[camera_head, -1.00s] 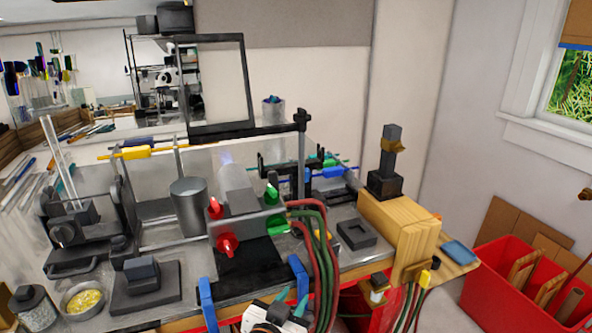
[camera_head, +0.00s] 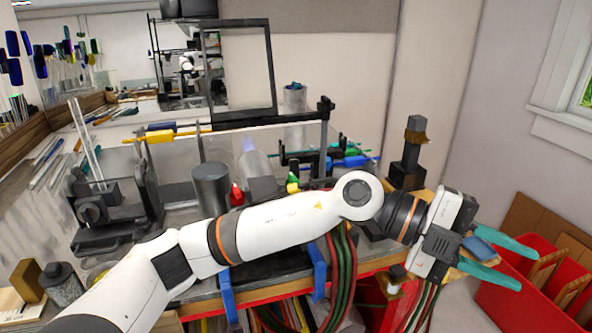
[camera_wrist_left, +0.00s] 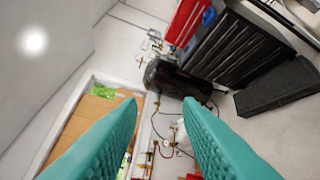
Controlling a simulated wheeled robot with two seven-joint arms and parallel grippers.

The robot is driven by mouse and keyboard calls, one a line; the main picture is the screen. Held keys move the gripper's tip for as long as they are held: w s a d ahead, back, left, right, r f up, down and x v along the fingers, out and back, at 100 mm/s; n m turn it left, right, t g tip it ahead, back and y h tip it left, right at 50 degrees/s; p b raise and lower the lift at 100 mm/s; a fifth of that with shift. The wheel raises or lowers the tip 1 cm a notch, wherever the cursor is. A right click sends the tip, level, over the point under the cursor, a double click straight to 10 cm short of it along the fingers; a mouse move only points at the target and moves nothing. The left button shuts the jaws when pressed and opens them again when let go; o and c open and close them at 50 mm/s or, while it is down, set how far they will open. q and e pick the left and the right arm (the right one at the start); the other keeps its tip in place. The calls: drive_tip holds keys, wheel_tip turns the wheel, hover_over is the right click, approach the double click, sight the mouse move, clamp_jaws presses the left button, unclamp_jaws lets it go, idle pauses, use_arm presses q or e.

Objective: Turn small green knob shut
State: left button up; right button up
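The larger knobs and most of the burner's front are hidden by my arm. My left arm reaches across the bench front to the right. My left gripper (camera_head: 528,269) is open and empty, right of the bench and well away from the green knob. In the left wrist view its teal fingers (camera_wrist_left: 160,103) are apart with nothing between them. My right gripper is not in view.
Red and green hoses (camera_head: 342,270) hang down below my arm. A grey metal cup (camera_head: 211,185) stands left of the burner. A dark post (camera_head: 412,152) stands on the right of the bench. Red bins (camera_head: 499,298) are below my left gripper.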

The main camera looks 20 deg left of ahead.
use_arm(q)
drive_tip(key=w+a+f+t+y, duration=0.2)
drive_tip(key=w+a+f+y, duration=0.1)
drive_tip(key=w+a+y, duration=0.3)
drive_tip(key=n+t+y, duration=0.6)
drive_tip(key=n+y, duration=0.2)
drive_tip(key=y, duration=0.5)
approach(294, 177)
drive_tip(key=p+x, duration=0.5)
drive_tip(key=x, duration=0.2)
drive_tip(key=shift+w+a+f, duration=0.1)
drive_tip(key=shift+w, duration=0.05)
drive_tip(key=shift+w+a+f, duration=0.1)
drive_tip(key=shift+f, duration=0.35)
drive_tip(key=shift+c, duration=0.3)
clamp_jaws()
